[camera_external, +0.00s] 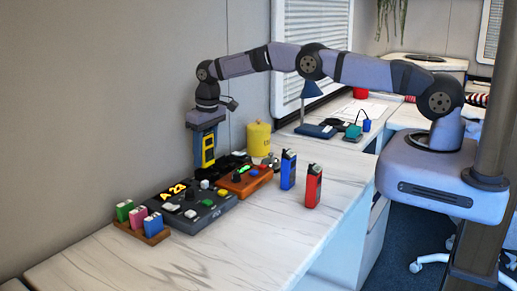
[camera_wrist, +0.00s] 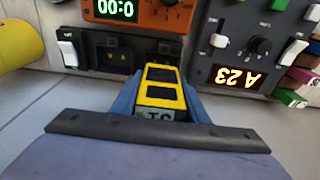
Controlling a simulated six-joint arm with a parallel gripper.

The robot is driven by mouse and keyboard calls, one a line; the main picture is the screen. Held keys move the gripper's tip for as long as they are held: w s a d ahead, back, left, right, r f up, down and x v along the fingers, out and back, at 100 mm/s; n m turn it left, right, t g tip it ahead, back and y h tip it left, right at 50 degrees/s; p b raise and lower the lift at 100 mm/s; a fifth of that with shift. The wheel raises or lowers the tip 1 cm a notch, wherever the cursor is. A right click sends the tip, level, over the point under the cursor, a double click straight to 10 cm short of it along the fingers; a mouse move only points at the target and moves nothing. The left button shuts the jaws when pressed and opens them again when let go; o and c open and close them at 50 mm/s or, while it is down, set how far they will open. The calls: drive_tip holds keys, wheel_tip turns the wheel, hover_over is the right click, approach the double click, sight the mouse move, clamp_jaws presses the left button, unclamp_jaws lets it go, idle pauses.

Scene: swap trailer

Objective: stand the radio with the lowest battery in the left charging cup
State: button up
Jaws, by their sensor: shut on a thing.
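My gripper (camera_external: 208,146) is shut on the yellow radio (camera_external: 208,152), upright, beside the wall at the back of the counter. In the wrist view the yellow radio (camera_wrist: 165,92) sits between the fingers, dark panels on its face. A black unit (camera_wrist: 108,55) with a white rocker lies just beyond it and looks like the charger. The radio overlaps its right part, so I cannot tell if they touch. In the external view the blue radio (camera_external: 288,170) and the red radio (camera_external: 313,187) stand upright on the counter. Their battery levels are too small to read.
A grey console (camera_external: 205,208) showing "A 23" and an orange box (camera_external: 243,182) crowd the radio. A yellow canister (camera_external: 259,139) stands behind. A wooden rack (camera_external: 141,232) holds green, pink and blue blocks. The front counter (camera_external: 240,250) is clear.

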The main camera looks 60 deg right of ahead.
sight(207, 163)
wheel_tip(207, 163, down, 2)
drive_tip(key=shift+f+b, duration=0.1)
drive_tip(key=shift+b, duration=0.4)
drive_tip(key=shift+s+f, duration=0.2)
drive_tip(key=shift+f, duration=0.1)
drive_tip(key=shift+s+f+b, duration=0.15)
drive_tip(key=shift+s+b, duration=0.05)
drive_tip(key=shift+b, duration=0.1)
idle(0.9)
drive_tip(key=shift+w+r+p, duration=0.15)
drive_tip(key=shift+r+p, duration=0.2)
drive_tip(key=shift+r, duration=0.1)
drive_tip(key=shift+w+r, duration=0.15)
drive_tip(key=shift+r, duration=0.3)
drive_tip(key=shift+w+r, duration=0.1)
drive_tip(key=shift+w, duration=0.05)
idle(0.7)
drive_tip(key=shift+f, duration=0.4)
